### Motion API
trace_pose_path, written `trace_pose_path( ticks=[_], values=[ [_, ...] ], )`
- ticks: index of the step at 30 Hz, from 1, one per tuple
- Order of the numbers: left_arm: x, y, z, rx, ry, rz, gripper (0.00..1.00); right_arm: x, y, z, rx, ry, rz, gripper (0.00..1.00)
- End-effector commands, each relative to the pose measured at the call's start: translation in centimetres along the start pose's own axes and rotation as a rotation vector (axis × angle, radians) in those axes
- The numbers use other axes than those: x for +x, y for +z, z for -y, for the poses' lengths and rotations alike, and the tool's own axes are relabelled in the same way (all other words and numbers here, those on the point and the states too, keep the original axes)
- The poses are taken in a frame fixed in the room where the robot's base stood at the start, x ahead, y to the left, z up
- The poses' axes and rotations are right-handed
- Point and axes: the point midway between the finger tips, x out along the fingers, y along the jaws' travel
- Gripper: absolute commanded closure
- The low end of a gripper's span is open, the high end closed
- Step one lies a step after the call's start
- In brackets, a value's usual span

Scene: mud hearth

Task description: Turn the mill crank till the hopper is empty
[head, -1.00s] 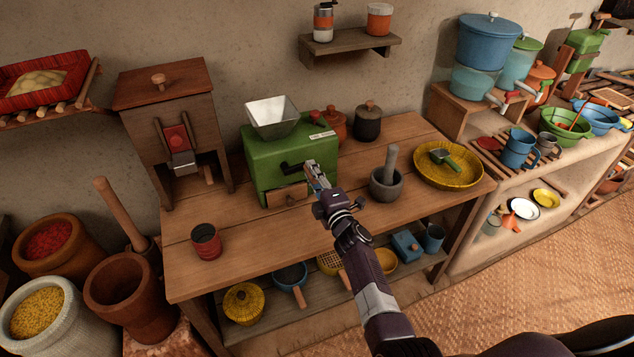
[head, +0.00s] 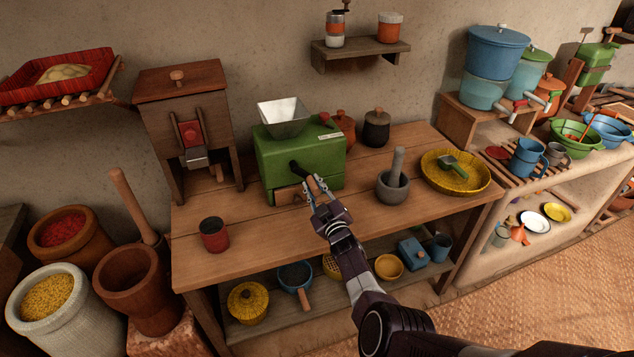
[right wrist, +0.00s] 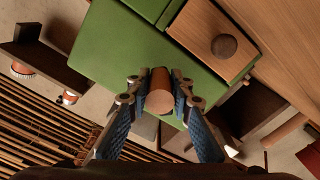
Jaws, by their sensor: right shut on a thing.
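The green mill (head: 275,160) stands on the wooden table (head: 240,245), with a metal hopper (head: 284,118) on top. I see only bare grey inner wall in the hopper; its bottom is hidden. The black crank (head: 302,171) on the mill's front slants down to the right. My right gripper (head: 317,188) is at its outer end, shut on the wooden crank handle (right wrist: 160,92), which shows between the fingers in the right wrist view. The mill's wooden drawer (head: 288,196) is below the crank, with its knob (right wrist: 223,46) clear in the wrist view. My left gripper is not in view.
A grey mortar with pestle (head: 393,187) and a yellow tray (head: 470,172) stand right of the mill. A dark red cup (head: 214,235) is at the front left.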

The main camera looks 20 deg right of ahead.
Motion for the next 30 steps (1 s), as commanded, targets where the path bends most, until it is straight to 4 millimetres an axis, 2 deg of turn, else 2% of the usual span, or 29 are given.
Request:
trace_pose_path(
  ticks=[12,28,29,30],
  values=[
    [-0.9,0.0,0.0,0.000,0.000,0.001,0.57,0.1,-0.1,1.0,0.179,0.001,-0.003,1.00],
    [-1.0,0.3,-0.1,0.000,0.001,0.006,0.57,0.1,-0.1,1.1,0.198,0.001,-0.003,1.00],
    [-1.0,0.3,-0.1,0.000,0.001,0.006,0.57,0.1,-0.1,1.1,0.198,0.001,-0.003,0.78],
    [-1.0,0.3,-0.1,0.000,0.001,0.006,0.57,0.1,-0.1,1.2,0.198,0.001,-0.003,0.73]
  ],
)
